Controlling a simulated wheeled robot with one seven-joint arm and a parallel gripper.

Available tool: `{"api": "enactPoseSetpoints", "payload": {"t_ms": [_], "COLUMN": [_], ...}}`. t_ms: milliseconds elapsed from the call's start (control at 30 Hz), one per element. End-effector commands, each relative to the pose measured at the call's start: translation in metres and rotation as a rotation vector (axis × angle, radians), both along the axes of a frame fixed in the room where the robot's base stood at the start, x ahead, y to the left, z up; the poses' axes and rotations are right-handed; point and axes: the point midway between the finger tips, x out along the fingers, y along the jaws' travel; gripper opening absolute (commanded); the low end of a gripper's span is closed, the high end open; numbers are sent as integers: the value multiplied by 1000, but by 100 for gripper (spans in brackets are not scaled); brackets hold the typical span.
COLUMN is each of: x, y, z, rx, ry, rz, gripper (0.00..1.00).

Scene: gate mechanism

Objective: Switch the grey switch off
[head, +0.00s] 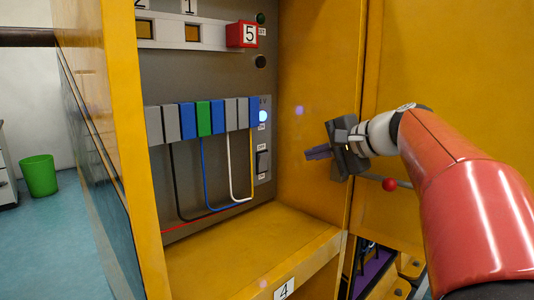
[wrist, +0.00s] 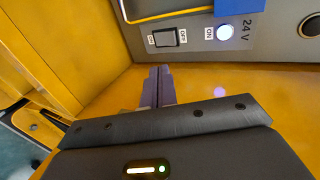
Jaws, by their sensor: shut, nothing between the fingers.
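The grey switch is a dark rocker (head: 262,161) low on the right of the grey panel in the head view. In the wrist view the switch (wrist: 166,38) sits between two small labels, one reading OFF on its right. A round light (wrist: 225,33) marked ON, beside "24 V", glows bluish white; it also glows in the head view (head: 263,116). My gripper (head: 308,154) is shut and empty, to the right of the switch and apart from it. In the wrist view its closed purple fingers (wrist: 158,72) point up toward the panel, just below the switch.
A yellow cabinet (head: 290,240) surrounds the panel, with a side wall close to my gripper. Blue, grey and green blocks (head: 203,118) with wires stand left of the switch. A red ball knob (head: 390,185) is below my wrist. A red block marked 5 (head: 249,35) is above.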

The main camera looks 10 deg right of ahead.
Motion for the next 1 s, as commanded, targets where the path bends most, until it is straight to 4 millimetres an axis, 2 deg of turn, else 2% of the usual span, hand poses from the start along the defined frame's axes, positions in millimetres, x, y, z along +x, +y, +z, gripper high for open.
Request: {"api": "enactPoseSetpoints", "payload": {"t_ms": [333,467,567,933,1000], "x": [1,7,17,76,86], "y": [0,5,12,52,58], "z": [0,-3,-9,-41,-37], "rx": [1,1,1,1,0], "ry": [-2,0,1,1,-1], "rz": [0,2,3,4,4], "gripper": [0,0,0,0,0]}}
